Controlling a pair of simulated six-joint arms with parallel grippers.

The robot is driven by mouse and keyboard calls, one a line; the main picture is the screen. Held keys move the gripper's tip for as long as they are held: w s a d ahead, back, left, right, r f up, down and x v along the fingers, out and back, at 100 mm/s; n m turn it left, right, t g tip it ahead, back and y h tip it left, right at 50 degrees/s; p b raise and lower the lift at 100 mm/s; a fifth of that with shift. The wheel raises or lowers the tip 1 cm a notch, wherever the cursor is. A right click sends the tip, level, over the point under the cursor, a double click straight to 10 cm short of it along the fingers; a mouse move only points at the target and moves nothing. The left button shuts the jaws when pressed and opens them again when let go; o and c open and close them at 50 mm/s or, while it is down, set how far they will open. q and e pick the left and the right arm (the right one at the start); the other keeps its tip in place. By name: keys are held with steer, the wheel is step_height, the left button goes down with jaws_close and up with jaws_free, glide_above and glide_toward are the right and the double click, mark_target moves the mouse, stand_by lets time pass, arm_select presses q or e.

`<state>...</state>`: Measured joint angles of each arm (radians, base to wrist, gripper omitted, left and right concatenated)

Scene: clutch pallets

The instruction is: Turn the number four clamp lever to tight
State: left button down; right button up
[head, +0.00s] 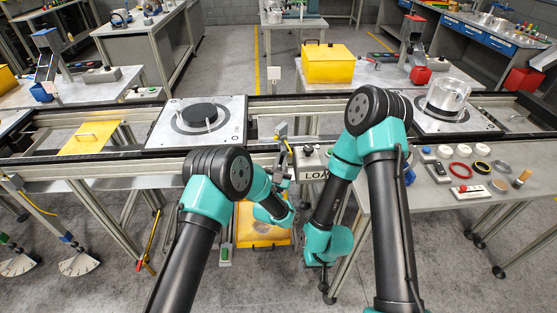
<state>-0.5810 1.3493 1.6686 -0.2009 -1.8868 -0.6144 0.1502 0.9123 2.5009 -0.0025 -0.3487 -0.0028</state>
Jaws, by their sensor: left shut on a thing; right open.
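No lever that I can pick out as number four shows, and no numbers are readable. White fan-shaped scales stand low at the left, one at the far left edge (17,265) and one beside it (80,263). My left gripper (282,172) is at the front of the conveyor rail, just left of the LOAD box (312,162). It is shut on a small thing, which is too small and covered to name. My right gripper (326,288) hangs low in front of the side table, open and empty, its fingertips hardly visible.
The side table (400,205) holds rings and small parts. A yellow bin (258,238) is on the floor below.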

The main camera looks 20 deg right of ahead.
arm_select(q)
steer(key=shift+s+d+r+n+t+y, duration=0.1)
steer(key=shift+d+r+n+t+y, duration=0.15)
steer(key=shift+n+t+y, duration=0.4)
steer(key=shift+d+r+n+t+y, duration=0.15)
steer(key=shift+d+n+t+y, duration=0.15)
steer(key=shift+n, duration=0.55)
steer(key=c, duration=1.2)
jaws_free()
steer(key=shift+f, duration=0.1)
steer(key=shift+o, duration=0.2)
steer(key=shift+a+f, duration=0.1)
steer(key=shift+a, duration=0.05)
steer(key=shift+a, duration=0.1)
